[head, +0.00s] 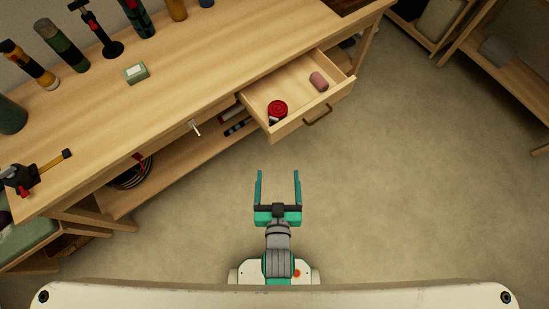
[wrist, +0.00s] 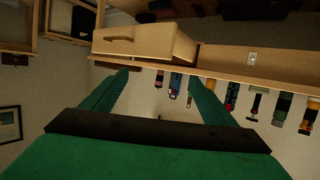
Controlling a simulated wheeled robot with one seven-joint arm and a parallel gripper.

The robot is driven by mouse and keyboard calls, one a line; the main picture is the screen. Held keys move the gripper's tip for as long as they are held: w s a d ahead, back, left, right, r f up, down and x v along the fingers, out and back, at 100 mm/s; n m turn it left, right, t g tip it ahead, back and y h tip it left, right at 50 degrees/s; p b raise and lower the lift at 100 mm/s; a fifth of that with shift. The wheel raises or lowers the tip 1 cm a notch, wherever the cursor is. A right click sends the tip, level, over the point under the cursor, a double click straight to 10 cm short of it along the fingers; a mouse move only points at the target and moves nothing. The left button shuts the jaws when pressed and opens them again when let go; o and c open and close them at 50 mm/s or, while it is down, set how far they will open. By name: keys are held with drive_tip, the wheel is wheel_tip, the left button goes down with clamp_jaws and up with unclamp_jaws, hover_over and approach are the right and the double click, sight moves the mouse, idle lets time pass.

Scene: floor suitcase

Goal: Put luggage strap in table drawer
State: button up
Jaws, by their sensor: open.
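The table drawer (head: 333,91) is pulled open from the front of the wooden table; it also shows in the wrist view (wrist: 150,42), where the scene appears upside down. A red coiled roll (head: 277,108), which looks like the luggage strap, lies inside the drawer near its left corner. A pink cylinder (head: 318,81) lies apart from it, farther right in the drawer. My gripper (head: 278,174) is open and empty, in front of and below the drawer in the head view. Its two fingers also show in the wrist view (wrist: 158,79). The drawer's inside is hidden in the wrist view.
A lower shelf holds items. Floor (head: 400,180) to the right is clear.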

drive_tip(key=s+a+r, duration=0.1)
drive_tip(key=s+r, duration=0.7)
drive_tip(key=s, duration=0.6)
drive_tip(key=shift+r+t, duration=0.35)
drive_tip(key=shift+t, duration=0.05)
drive_tip(key=shift+c, duration=0.6)
